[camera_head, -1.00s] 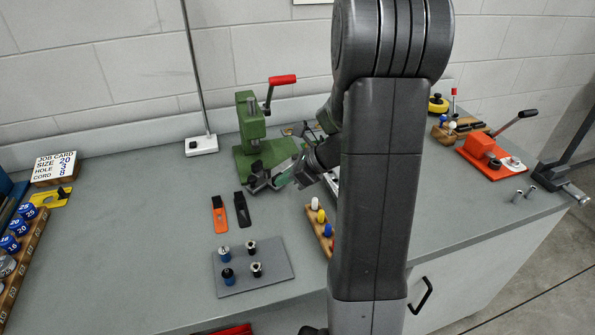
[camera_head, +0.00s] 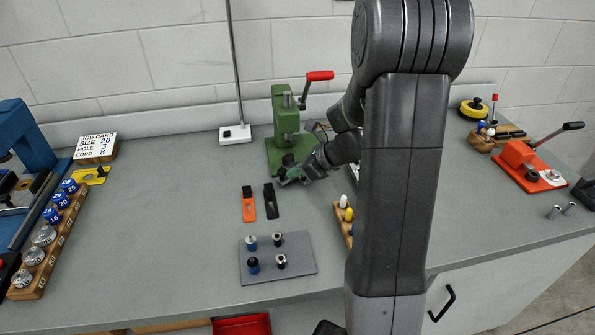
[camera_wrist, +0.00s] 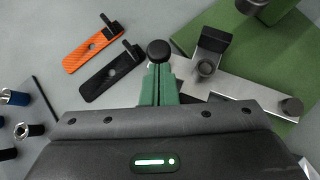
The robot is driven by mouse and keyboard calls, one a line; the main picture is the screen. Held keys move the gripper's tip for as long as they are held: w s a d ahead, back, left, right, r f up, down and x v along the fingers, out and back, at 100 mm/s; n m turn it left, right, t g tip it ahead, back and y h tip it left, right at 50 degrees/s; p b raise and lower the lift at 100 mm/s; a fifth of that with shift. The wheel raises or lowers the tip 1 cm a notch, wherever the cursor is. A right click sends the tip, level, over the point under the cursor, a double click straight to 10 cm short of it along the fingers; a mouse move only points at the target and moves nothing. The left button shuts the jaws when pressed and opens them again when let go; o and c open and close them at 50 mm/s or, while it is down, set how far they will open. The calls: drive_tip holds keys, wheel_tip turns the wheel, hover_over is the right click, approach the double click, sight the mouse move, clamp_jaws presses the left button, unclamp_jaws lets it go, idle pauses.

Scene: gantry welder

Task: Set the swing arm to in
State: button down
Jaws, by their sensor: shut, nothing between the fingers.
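The green press (camera_head: 285,112) with a red-handled lever stands at the back of the bench in the head view. In the wrist view its green base (camera_wrist: 215,35) carries a flat silver swing arm (camera_wrist: 245,92) with a black block and a round peg on it. A round black knob (camera_wrist: 158,50) shows at the bar's left end, just past my fingertips. My gripper (camera_wrist: 159,72) is shut with nothing between its green fingers. The fingertips are close to the knob; I cannot tell if they touch it. In the head view my gripper (camera_head: 285,178) is at the press's front edge.
An orange strip (camera_head: 249,205) and a black strip (camera_head: 271,200) lie left of my gripper. A grey plate (camera_head: 300,270) with several small posts is in front. A white-based stand (camera_head: 235,135) is behind left. The bench's left middle is clear.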

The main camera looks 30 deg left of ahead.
drive_tip(key=shift+a+r+m+t+p, duration=0.1)
drive_tip(key=shift+a+m+t+p, duration=0.35)
drive_tip(key=shift+a, duration=0.3)
drive_tip(key=a+m+t+p, duration=0.1)
drive_tip(key=a, duration=0.1)
drive_tip(key=w+a+m+t+p, duration=0.1)
drive_tip(key=m, duration=0.1)
drive_tip(key=shift+w+a, duration=0.15)
drive_tip(key=shift+a, duration=0.2)
drive_tip(key=shift+w+a+m+t+h+p, duration=0.3)
drive_tip(key=shift+w+a+m+t+p, duration=0.2)
drive_tip(key=shift+a, duration=0.2)
drive_tip(key=shift+w+a+p, duration=0.4)
drive_tip(key=shift+a, duration=0.2)
drive_tip(key=shift+d, duration=0.1)
